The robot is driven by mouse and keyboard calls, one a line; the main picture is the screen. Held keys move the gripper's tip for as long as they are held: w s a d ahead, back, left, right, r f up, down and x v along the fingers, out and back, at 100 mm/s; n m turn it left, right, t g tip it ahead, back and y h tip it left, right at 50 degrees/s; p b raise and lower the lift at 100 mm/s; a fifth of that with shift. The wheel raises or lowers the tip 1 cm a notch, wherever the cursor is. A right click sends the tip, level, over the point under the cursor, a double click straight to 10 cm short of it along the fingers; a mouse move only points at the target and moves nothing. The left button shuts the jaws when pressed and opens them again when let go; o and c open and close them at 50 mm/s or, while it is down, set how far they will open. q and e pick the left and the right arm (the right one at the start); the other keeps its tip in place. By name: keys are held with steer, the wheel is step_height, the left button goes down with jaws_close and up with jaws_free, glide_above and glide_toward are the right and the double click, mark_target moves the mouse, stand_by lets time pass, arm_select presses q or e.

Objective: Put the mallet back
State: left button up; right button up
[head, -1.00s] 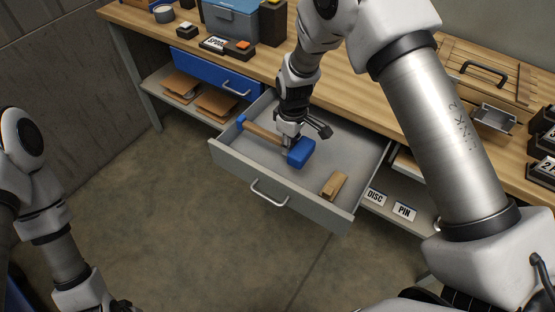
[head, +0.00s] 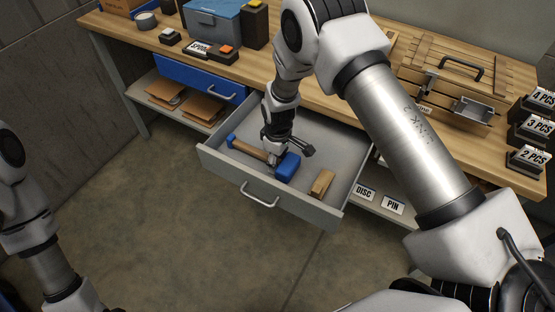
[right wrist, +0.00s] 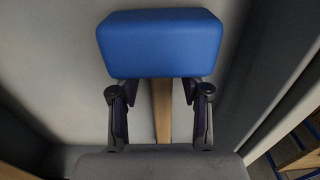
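The mallet, with a blue head (head: 287,167) and a wooden handle (head: 249,149), lies in the open grey drawer (head: 345,150), close behind its front panel. My right gripper (head: 272,168) is down at the handle just beside the head. In the right wrist view the blue head (right wrist: 160,43) is ahead of the fingers. The right fingers (right wrist: 160,112) stand apart on both sides of the handle (right wrist: 161,110), with gaps between. The left arm shows at the lower left, with its gripper out of the picture.
A wooden block (head: 321,184) lies in the drawer, right of the mallet. A closed blue drawer (head: 200,78) is at the left. The wooden bench top (head: 345,85) carries a blue box (head: 213,20), a slatted wooden case (head: 460,70) and labelled holders (head: 527,160). The floor in front is free.

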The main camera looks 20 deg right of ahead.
steer(key=shift+r, duration=0.3)
step_height(320, 180, up, 12)
steer(key=b, duration=0.1)
steer(key=shift+b, duration=0.4)
steer(key=shift+f, duration=0.1)
stand_by(0.6)
